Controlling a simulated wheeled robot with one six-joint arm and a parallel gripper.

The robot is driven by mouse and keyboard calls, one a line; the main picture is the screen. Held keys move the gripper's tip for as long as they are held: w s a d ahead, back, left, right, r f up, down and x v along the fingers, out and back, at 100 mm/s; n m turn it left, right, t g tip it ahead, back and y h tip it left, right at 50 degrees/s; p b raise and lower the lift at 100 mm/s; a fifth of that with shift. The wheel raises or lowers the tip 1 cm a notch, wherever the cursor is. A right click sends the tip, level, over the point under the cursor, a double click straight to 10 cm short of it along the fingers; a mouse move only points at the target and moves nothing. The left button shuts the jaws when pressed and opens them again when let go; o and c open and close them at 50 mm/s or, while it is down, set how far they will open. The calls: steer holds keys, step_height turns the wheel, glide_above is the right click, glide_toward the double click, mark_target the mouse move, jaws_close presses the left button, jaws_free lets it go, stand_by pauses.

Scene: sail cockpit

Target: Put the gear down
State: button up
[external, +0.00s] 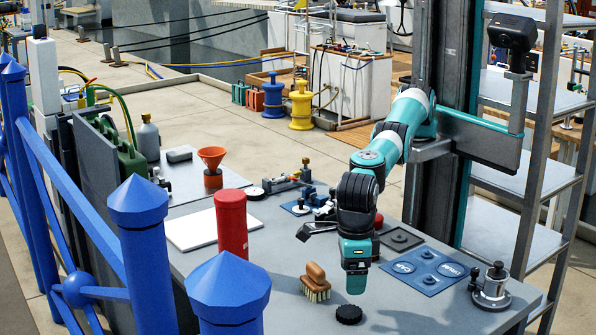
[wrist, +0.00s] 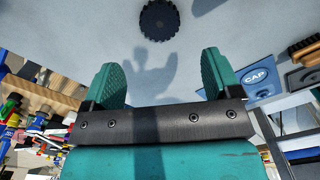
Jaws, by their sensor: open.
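The gear (external: 349,314) is a small black toothed disc lying flat on the grey table near its front edge. In the wrist view the gear (wrist: 160,20) shows at the top middle, beyond the fingertips and centred between them. My gripper (external: 356,280) points down just above and behind the gear in the external view. In the wrist view my gripper (wrist: 160,75) has its two teal fingers spread wide, with only table and shadow between them. The gear is apart from both fingers.
A wooden brush (external: 316,283) lies left of the gear. A blue mat (external: 428,268) marked CAP and a dark square plate (external: 400,239) lie to the right. A red cylinder (external: 231,225) stands left, and a metal pot (external: 492,288) far right. Bare table surrounds the gear.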

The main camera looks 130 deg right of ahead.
steer(key=shift+r+p, duration=1.2)
steer(key=shift+r, duration=0.55)
steer(key=s+d+r+m+y, duration=0.1)
steer(key=s+d+r+m, duration=0.3)
steer(key=r, duration=0.5)
steer(key=s+d+r+m, duration=0.2)
steer(key=d+r+m, duration=0.35)
steer(key=r, duration=0.35)
steer(key=s+d+r+m+y, duration=0.1)
steer(key=s+d+r+m, duration=0.15)
steer(key=s, duration=0.35)
steer(key=s+d+r+m, duration=0.2)
steer(key=s+d+m, duration=0.15)
steer(key=s, duration=0.25)
steer(key=s+d+f+m+y, duration=0.1)
steer(key=s+d+m, duration=0.2)
steer(key=s, duration=0.7)
steer(key=s+d+f+m+y, duration=0.1)
steer(key=s+d+f+m, duration=0.1)
steer(key=s, duration=0.8)
steer(key=shift+s+d+m, duration=0.35)
steer(key=shift+d+m, duration=0.15)
steer(key=shift+m, duration=0.35)
